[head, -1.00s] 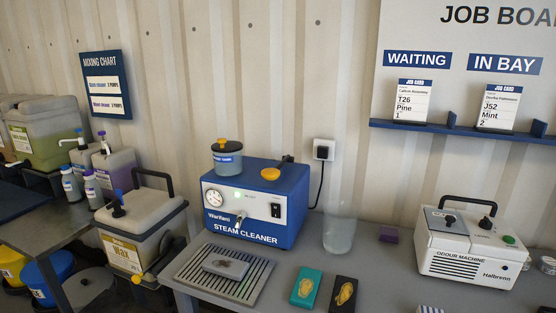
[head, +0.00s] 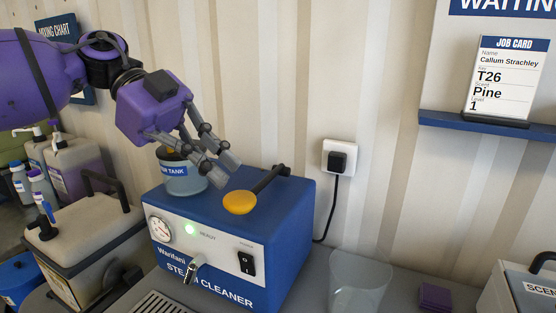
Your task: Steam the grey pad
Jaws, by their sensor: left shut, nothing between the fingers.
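The blue steam cleaner (head: 290,225) stands on the bench, with a round gauge (head: 159,230), a lit green READY light (head: 190,229), a black power switch (head: 246,262) and a steam nozzle (head: 195,268) on its front. My left gripper (head: 224,170) is shut and empty above the top, behind and left of the knob. It partly hides the water tank (head: 182,183). Only part of the drip grille (head: 165,304) shows below the nozzle; the grey pad is out of view. My right gripper is not in view.
A clear cup (head: 358,285) and a purple block (head: 434,297) stand right of the cleaner. A wall socket (head: 340,157) feeds its cord. The wax container (head: 85,235) stands to the left. A job card (head: 508,80) for T26, Pine, 1 sits on the shelf.

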